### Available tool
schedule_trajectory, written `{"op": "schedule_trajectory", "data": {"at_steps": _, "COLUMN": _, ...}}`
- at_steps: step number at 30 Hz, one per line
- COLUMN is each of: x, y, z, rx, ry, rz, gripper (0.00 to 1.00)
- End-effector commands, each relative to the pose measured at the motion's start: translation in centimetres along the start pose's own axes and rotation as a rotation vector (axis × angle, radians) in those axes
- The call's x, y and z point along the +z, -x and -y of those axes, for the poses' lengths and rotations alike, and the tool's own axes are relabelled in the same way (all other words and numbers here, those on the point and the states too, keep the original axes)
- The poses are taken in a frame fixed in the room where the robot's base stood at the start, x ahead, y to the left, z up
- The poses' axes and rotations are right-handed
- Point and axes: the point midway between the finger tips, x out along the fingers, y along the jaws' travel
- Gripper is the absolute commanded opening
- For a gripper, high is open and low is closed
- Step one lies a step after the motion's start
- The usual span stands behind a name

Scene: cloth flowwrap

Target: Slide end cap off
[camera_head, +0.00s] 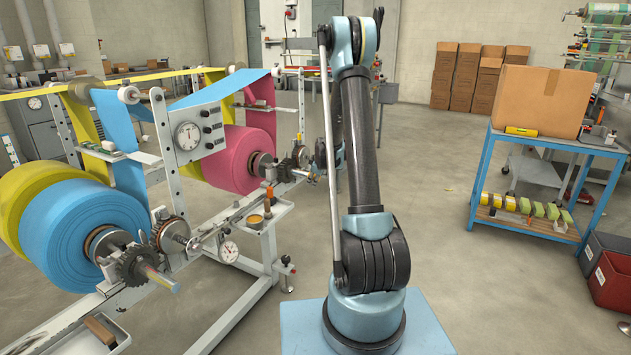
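A pink roll (241,158) sits on a spindle whose near end (302,174) carries dark metal fittings and reaches toward my arm. A blue roll (78,232) sits on a nearer spindle, with a toothed dark wheel (134,266) and a pale shaft tip (162,281) at its end. I cannot tell which end piece is the end cap. My arm rises in the middle of the view and bends away at the top. Dark and teal parts of its far end (322,157) show just left of the upright link, beside the pink roll's spindle end. The fingers are not clear, and any contact is hidden.
A gauge stand (199,133) stands between the rolls. A small side tray (270,213) with tools juts toward my base. A blue-framed cart (560,147) with a cardboard box (543,100) stands right. The floor between (450,215) is clear.

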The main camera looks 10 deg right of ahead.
Motion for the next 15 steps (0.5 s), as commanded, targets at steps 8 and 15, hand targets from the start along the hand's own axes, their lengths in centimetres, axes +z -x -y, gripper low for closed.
{"op": "schedule_trajectory", "data": {"at_steps": 8, "x": -0.01, "y": 0.01, "z": -0.01, "rx": 0.0, "ry": 0.0, "rz": 0.0, "gripper": 0.11}}
{"op": "schedule_trajectory", "data": {"at_steps": 15, "x": 0.04, "y": 0.03, "z": -0.05, "rx": 0.001, "ry": 0.0, "rz": 0.0, "gripper": 0.1}}
